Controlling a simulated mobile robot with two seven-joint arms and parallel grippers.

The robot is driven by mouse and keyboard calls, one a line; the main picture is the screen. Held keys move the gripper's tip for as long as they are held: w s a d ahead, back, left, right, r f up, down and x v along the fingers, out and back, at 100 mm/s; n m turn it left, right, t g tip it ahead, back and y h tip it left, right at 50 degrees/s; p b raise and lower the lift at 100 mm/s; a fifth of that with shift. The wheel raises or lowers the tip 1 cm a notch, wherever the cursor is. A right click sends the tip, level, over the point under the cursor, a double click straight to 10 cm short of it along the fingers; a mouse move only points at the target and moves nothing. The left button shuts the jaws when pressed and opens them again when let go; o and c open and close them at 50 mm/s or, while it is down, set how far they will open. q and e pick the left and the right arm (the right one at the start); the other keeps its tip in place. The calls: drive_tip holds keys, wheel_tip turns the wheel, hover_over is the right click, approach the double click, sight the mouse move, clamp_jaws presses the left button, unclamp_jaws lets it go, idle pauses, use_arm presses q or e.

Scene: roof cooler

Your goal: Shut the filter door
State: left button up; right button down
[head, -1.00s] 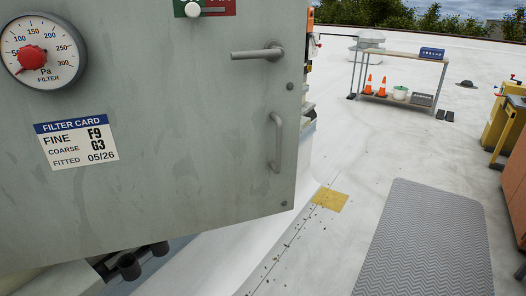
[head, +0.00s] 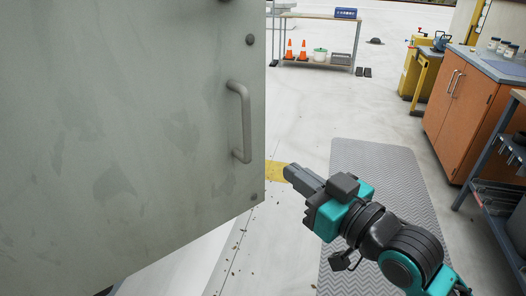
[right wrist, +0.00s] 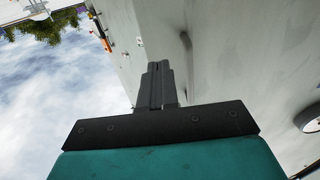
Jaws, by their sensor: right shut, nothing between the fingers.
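The filter door (head: 130,140) is a large grey-green panel filling the left of the head view, standing open with its free edge towards the middle. A vertical bar handle (head: 242,120) is on its face near that edge. My right gripper (head: 292,172) is shut and empty, to the right of the door's lower free edge and below the handle. In the right wrist view its closed fingers (right wrist: 157,85) point along the door face (right wrist: 225,60), and I cannot tell whether they touch it. My left gripper is not in view.
A grey ribbed mat (head: 375,165) lies on the white roof floor. An orange cabinet (head: 465,100) and a dark shelf cart (head: 500,180) stand at the right. A bench (head: 318,18) with cones stands at the back.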

sight(253, 144)
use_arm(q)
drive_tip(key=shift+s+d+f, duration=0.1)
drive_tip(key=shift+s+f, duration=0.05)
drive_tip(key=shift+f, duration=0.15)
use_arm(e)
drive_tip(key=x, duration=0.9)
drive_tip(key=shift+w+a, duration=0.1)
drive_tip(key=shift+w, duration=0.05)
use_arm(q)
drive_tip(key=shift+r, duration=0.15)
